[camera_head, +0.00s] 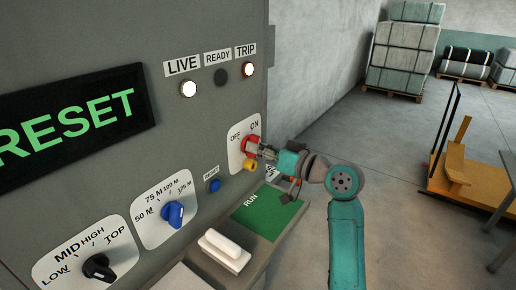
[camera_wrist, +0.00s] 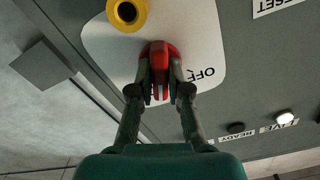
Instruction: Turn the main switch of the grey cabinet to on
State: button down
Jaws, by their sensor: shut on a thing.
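The grey cabinet (camera_head: 215,115) fills the left of the head view. Its main switch, a red handle (camera_head: 247,143), sits on a white plate (camera_head: 235,160) marked OFF and ON. In the wrist view the red handle (camera_wrist: 158,58) stands between my two fingers, with the OFF label (camera_wrist: 196,84) to its right. My gripper (camera_head: 258,148) is shut on the handle; its fingers (camera_wrist: 160,85) also show in the wrist view. The fingers hide part of the plate, and I cannot tell exactly which mark the handle points to. A yellow round part (camera_head: 250,166) is below the handle.
The LIVE lamp (camera_head: 189,89) and TRIP lamp (camera_head: 247,69) are lit; the READY lamp (camera_head: 221,77) is dark. A display (camera_head: 75,118) reads RESET. A blue button (camera_head: 214,185), a blue knob (camera_head: 174,214), a black knob (camera_head: 99,267) and a green RUN panel (camera_head: 268,215) are near.

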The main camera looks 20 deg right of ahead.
jog(key=shift+m, duration=2.2)
jog(key=c, duration=1.1)
grip_release()
jog(key=shift+d, duration=0.1)
jog(key=v, duration=1.2)
